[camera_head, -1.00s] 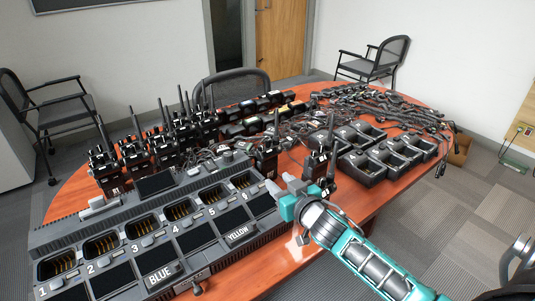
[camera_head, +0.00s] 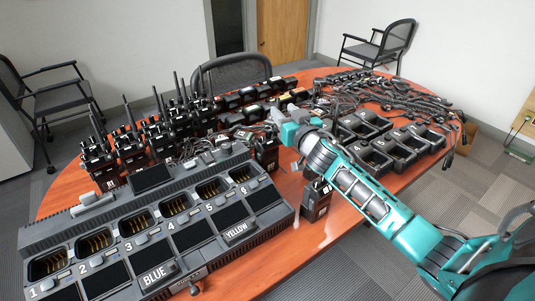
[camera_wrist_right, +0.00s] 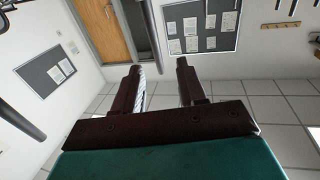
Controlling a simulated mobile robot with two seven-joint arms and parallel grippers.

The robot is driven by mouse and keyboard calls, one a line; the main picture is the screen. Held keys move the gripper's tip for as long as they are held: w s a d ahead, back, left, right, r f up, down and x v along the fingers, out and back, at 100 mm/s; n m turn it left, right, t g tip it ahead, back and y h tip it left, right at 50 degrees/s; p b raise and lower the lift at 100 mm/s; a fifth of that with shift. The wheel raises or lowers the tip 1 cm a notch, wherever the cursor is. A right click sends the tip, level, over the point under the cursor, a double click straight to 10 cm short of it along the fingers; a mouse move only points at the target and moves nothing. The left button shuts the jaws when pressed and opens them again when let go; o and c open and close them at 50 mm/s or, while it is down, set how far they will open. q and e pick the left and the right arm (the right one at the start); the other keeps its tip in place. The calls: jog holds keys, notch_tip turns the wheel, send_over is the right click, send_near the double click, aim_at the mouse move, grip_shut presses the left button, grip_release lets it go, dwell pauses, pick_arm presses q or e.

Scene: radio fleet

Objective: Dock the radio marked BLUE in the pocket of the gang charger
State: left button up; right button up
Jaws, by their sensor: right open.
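The gang charger (camera_head: 60,228) lies across the front left of the table. Its numbered pockets 1 to 6 show empty, and plates marked BLUE (camera_head: 157,274) and YELLOW (camera_head: 238,231) are on its front. One black radio (camera_head: 317,203) stands right of the charger, its top partly hidden by my right arm. Another radio (camera_head: 267,152) stands behind the charger's right end. I cannot read which radio is marked BLUE. My right gripper (camera_head: 277,116) is above the table near these two radios, partly hidden. In the right wrist view, its fingers (camera_wrist_right: 162,76) are apart and empty.
Several radios with antennas (camera_head: 150,140) stand behind the charger. Single chargers (camera_head: 375,158) and tangled cables and microphones (camera_head: 390,95) fill the right and back of the table (camera_head: 285,262). Chairs (camera_head: 380,48) stand around. A bare strip lies along the front edge.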

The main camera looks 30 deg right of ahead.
jog(key=w, duration=0.3)
jog(key=shift+w+d, duration=0.25)
jog(key=shift+d, duration=0.1)
grip_shut()
dwell(1.1)
